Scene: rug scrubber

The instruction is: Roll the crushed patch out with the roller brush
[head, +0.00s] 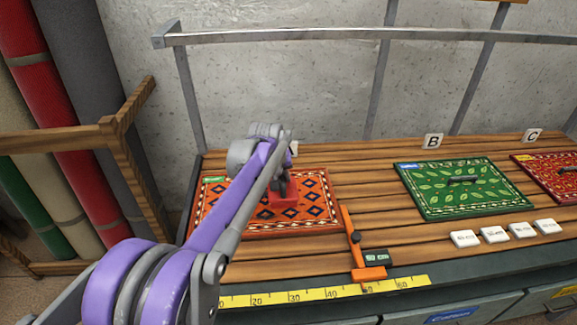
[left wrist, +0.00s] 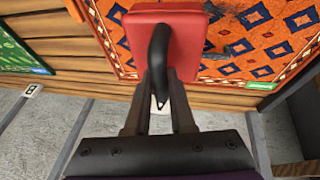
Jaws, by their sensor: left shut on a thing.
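An orange rug (head: 318,219) with dark blue diamonds and a patterned border lies on the plank table. My left gripper (head: 287,183) is shut on the black handle (left wrist: 158,62) of a red block-shaped tool (head: 284,203). In the left wrist view the tool (left wrist: 190,28) is over the rug (left wrist: 285,62); its underside is hidden, so I cannot tell whether it has a roller or touches the pile. Dark grey marks (left wrist: 237,48) show on the rug right beside the tool. My right gripper is not in view.
An orange sliding gauge (head: 368,273) and a yellow ruler strip (head: 320,291) lie along the front edge. A green rug (head: 460,190) and a red rug (head: 555,172) lie to the right, with several white tiles (head: 495,234) in front. A metal rail (head: 300,37) runs behind.

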